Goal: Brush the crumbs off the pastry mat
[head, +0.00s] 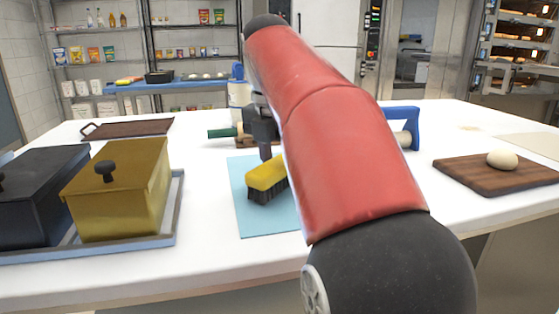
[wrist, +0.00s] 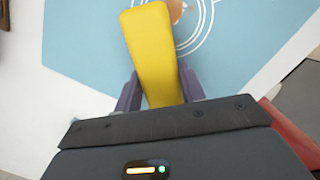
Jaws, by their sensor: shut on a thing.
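The light-blue pastry mat (head: 249,214) lies on the white table in front of me, partly hidden behind my red arm. My gripper (head: 265,158) is shut on a brush (head: 266,176) with a yellow back and dark bristles, and holds it over the mat. I cannot tell whether the bristles touch the mat. In the wrist view the yellow brush (wrist: 153,55) sits between my gripper's fingers (wrist: 160,92). The mat (wrist: 85,40) also shows there with white ring markings. A small brown patch, perhaps crumbs (wrist: 177,10), shows beside the brush end.
A yellow lidded box (head: 120,195) and a dark one (head: 40,195) stand on a tray at the left. A wooden board (head: 490,177) with a dough ball (head: 502,159) lies at the right. A rolling pin (head: 222,133) and a blue-handled thing (head: 405,118) lie behind the mat.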

